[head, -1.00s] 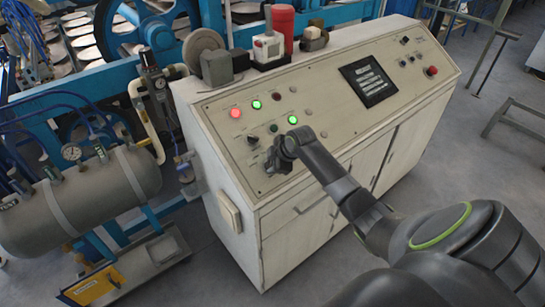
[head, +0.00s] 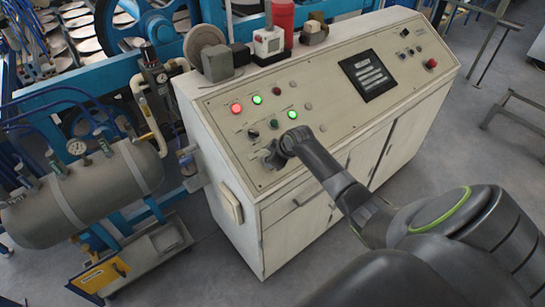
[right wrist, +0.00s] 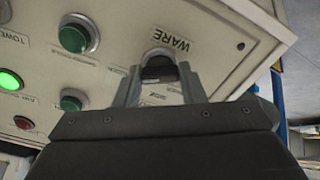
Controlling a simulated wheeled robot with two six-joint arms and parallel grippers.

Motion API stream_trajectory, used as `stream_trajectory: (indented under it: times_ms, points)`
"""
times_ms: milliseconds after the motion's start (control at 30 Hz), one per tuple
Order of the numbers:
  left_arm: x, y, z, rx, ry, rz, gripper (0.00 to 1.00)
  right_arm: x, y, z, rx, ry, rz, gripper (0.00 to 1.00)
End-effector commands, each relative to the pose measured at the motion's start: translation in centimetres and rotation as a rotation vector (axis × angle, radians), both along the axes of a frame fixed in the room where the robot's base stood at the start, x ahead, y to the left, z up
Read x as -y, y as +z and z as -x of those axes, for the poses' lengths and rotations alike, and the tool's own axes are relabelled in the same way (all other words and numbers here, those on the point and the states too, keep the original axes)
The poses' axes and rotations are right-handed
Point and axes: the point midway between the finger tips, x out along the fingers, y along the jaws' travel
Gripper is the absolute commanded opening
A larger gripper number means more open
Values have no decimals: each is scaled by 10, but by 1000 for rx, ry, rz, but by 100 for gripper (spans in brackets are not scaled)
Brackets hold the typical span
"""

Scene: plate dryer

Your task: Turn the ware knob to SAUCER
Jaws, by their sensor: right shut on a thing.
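The ware knob (right wrist: 158,66) is a dark knob on the sloping control panel, beside the printed word WARE, which appears upside down in the right wrist view. My right gripper (right wrist: 157,88) is shut on the knob, with one grey finger on each side of it. In the head view my right gripper (head: 274,158) is at the lower left part of the panel and covers the knob. The position marks around the knob are too small or hidden to read, so I cannot tell which setting it points to. My left gripper is not in view.
A lit red lamp (head: 236,108), a lit green lamp (head: 292,115) and other buttons sit close above the knob. A dark screen (head: 370,75) and a red button (head: 432,63) are farther right. A grey tank (head: 85,195) stands left of the cabinet.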

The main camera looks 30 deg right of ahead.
Motion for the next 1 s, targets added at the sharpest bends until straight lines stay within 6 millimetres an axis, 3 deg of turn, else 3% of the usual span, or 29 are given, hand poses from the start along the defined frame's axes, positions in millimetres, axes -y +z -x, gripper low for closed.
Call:
stream_trajectory:
  times_ms: [233, 267, 400, 767, 1000]
  points:
    - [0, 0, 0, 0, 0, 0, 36, 1, 0, 0, 0, -2, 0, 14]
    - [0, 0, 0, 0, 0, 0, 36, 1, 0, 0, 0, -2, 0, 40]
    - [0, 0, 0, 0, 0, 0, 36, 0, 0, 0, 0, -1, -1, 58]
    - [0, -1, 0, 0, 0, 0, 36, 1, 2, 1, 0, 0, 0, 58]
    - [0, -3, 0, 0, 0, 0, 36, 3, 20, 14, 3, 0, 3, 58]
